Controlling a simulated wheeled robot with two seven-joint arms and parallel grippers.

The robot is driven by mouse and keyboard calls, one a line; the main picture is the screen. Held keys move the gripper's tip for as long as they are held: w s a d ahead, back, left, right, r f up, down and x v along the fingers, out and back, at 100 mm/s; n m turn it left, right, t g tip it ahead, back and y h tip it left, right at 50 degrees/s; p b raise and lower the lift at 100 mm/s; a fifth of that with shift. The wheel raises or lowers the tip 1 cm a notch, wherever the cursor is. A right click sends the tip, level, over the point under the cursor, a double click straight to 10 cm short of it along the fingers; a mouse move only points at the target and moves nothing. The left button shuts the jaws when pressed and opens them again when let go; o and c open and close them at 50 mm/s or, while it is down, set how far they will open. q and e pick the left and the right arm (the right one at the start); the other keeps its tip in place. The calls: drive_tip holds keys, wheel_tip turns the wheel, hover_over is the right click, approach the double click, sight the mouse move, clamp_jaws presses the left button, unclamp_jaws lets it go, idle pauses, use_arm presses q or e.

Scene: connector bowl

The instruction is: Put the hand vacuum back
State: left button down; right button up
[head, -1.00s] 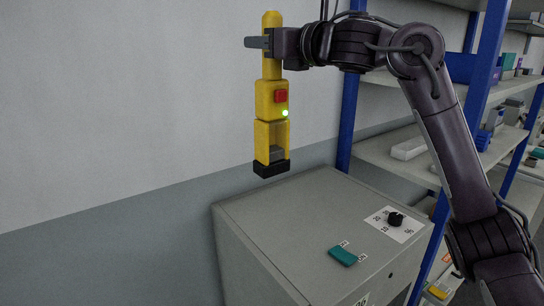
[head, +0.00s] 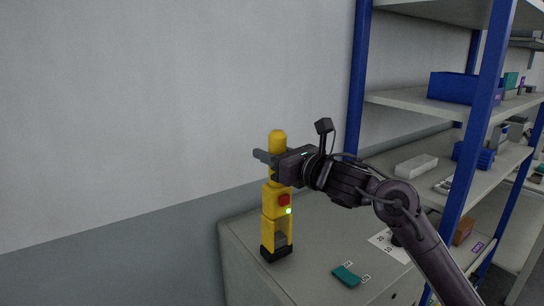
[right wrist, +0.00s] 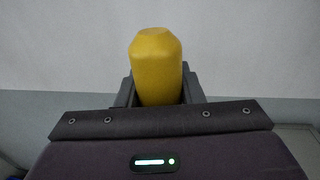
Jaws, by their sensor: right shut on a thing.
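The hand vacuum (head: 270,220) is yellow with a red button, a lit green light and a black foot. It is upright in the head view, in front of the wall at the left part of the grey cabinet top. I cannot tell whether its foot touches the cabinet. My right gripper (head: 266,158) is shut on the vacuum's upper handle. In the right wrist view the yellow handle end (right wrist: 156,65) sticks up between the fingers. My left gripper is not in view.
The grey cabinet (head: 310,225) bears a teal block (head: 346,276) and a white marked card (head: 385,244) with a dark knob, partly behind my arm. A blue-post shelf rack (head: 356,80) with bins stands at the right. The wall at left is bare.

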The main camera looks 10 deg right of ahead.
drive_tip(key=shift+f, duration=0.55)
drive_tip(key=shift+f, duration=0.15)
drive_tip(key=o, duration=1)
drive_tip(key=shift+s, duration=0.1)
